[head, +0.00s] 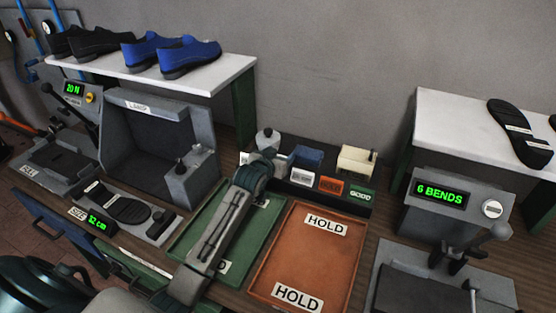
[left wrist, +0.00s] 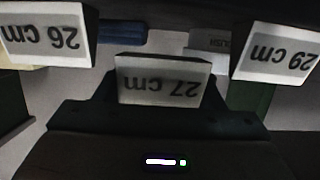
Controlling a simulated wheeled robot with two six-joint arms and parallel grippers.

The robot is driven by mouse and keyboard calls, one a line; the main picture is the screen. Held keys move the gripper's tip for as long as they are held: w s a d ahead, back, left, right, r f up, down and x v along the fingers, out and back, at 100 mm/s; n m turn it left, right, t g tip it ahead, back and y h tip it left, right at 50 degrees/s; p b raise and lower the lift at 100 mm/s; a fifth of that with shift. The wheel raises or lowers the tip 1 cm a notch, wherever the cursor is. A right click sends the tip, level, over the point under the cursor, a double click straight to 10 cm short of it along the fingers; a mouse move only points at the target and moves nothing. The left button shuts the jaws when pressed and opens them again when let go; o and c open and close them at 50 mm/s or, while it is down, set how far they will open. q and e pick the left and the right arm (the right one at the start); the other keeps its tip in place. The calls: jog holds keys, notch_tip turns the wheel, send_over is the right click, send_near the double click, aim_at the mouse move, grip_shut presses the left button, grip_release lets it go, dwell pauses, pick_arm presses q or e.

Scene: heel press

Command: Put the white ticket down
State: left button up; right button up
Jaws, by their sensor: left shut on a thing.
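My left gripper (head: 284,160) reaches across the green tray to the dark rack at the back. In the left wrist view, a white ticket (left wrist: 160,82) lettered 27 cm, upside down, sits between the dark fingers. The gripper is shut on it. The head view does not show the ticket clearly at the fingertips. A 26 cm white block (left wrist: 45,38) and a 29 cm white block (left wrist: 275,52) stand to either side in the left wrist view. My right gripper is not in view.
The orange HOLD tray (head: 310,255) is clear, right of the green tray (head: 195,235). A blue bin (head: 307,155) and a cream bin (head: 357,160) stand at the back. The 6 BENDS machine (head: 440,205) is right; a black sole (head: 122,205) lies left.

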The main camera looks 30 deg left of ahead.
pick_arm(q)
notch_tip(320, 180, down, 2)
jog(key=shift+s+f+p, duration=0.1)
jog(key=shift+f+p, duration=0.05)
jog(key=shift+p, duration=0.55)
jog(key=shift+f, duration=0.2)
jog(key=shift+s, duration=0.1)
jog(key=shift+f, duration=0.1)
jog(key=shift+f, duration=0.1)
jog(key=o, duration=0.9)
jog(key=shift+f, duration=0.1)
